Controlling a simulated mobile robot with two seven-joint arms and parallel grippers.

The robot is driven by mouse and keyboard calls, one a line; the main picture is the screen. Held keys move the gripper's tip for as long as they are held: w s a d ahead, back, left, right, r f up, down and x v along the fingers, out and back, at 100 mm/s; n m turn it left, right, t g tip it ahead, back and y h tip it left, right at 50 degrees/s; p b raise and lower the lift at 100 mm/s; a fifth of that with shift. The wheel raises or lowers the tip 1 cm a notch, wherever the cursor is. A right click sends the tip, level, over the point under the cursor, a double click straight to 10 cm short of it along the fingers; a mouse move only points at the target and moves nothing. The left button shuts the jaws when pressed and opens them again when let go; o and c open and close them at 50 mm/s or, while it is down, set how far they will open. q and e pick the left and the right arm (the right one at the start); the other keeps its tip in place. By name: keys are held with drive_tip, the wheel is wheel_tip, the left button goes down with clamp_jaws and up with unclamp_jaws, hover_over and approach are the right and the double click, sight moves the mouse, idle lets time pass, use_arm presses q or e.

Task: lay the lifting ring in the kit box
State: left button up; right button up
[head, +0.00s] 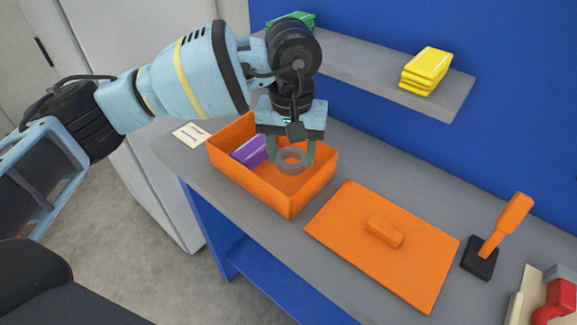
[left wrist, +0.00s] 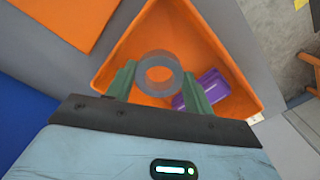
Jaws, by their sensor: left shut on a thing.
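The lifting ring, a grey ring (head: 291,170), is held between the green fingertips of my left gripper (head: 297,160). It also shows in the left wrist view (left wrist: 159,56), with one finger on each side. My left gripper points down over the open orange kit box (head: 246,192). The ring is over the box's inside, right of a purple block (head: 250,150) lying in it. How far the ring is above the box floor is hard to tell. My right gripper does not show.
The orange lid (head: 345,232) with a raised handle lies flat right of the box. Beyond it are an orange-handled tool on a black base (head: 482,252) and a red part (head: 556,300). A grey shelf (head: 385,88) with yellow packs (head: 427,68) hangs behind. A white card (head: 190,134) lies left.

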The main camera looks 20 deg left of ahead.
sight(291, 182)
use_arm(q)
drive_tip(key=shift+f, duration=2.2)
drive_tip(key=shift+f, duration=0.1)
drive_tip(key=o, duration=0.7)
wheel_tip(291, 182, up, 12)
